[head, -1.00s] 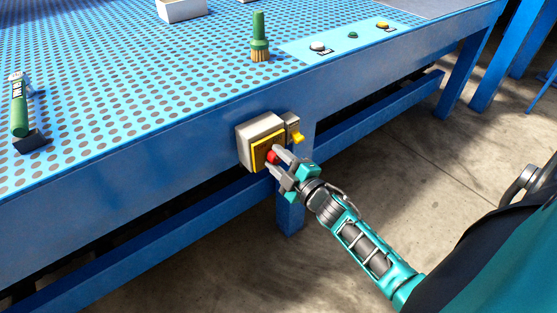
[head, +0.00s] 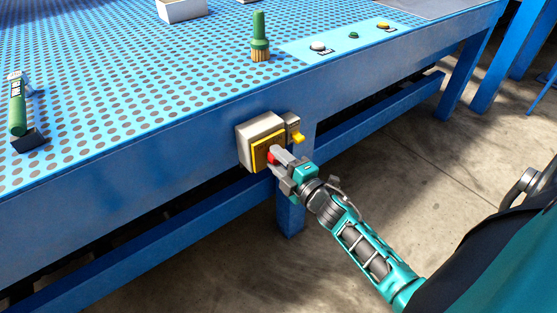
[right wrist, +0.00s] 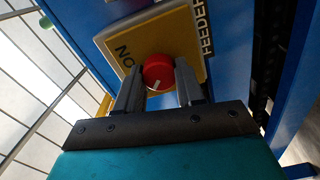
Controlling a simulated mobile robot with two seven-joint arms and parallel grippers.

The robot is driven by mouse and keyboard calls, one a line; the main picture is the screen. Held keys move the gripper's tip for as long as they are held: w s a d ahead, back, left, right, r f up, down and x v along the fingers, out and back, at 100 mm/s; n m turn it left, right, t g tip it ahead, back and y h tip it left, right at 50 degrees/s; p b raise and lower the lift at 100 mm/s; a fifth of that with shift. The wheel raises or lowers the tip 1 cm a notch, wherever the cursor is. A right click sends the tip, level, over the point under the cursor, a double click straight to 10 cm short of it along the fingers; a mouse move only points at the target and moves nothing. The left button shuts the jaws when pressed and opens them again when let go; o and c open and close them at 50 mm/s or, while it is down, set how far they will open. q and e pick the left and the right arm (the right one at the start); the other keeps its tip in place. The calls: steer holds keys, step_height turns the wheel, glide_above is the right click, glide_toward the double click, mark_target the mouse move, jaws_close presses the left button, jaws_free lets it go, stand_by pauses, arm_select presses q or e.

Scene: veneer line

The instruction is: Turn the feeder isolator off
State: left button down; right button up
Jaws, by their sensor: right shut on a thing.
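The feeder isolator is a pale grey box (head: 258,126) with a yellow plate (head: 261,153) on the blue table's front side. Its red knob (head: 272,157) is partly hidden by my right gripper (head: 277,158) in the head view. My left gripper is not in view.
A small grey fitting with a yellow lever (head: 298,138) sits right beside the box. A green brush (head: 260,38) stands on the perforated blue table (head: 150,75), and a green-handled tool (head: 18,110) lies at left. Push buttons (head: 383,26) are at the back right.

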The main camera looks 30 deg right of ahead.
steer(key=o, duration=1)
steer(key=shift+o, duration=0.2)
steer(key=shift+s, duration=0.1)
arm_select(q)
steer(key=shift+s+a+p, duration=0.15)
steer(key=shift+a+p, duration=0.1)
steer(key=shift+p, duration=0.1)
arm_select(e)
steer(key=s+d, duration=0.1)
steer(key=s, duration=1.1)
steer(key=shift+s, duration=0.4)
arm_select(q)
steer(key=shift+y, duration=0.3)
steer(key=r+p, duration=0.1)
steer(key=p, duration=0.1)
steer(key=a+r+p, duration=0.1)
steer(key=p, duration=0.1)
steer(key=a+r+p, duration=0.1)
steer(key=p, duration=0.1)
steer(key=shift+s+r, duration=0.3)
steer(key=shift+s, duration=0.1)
arm_select(e)
steer(key=s+a+f+m+g, duration=0.1)
steer(key=s+a+m+g, duration=0.1)
steer(key=a+m, duration=0.4)
steer(key=s+a+f+m+g+y, duration=0.1)
steer(key=s+a+m+g, duration=0.2)
steer(key=a+m+g, duration=0.2)
steer(key=a+m, duration=0.2)
steer(key=m, duration=0.1)
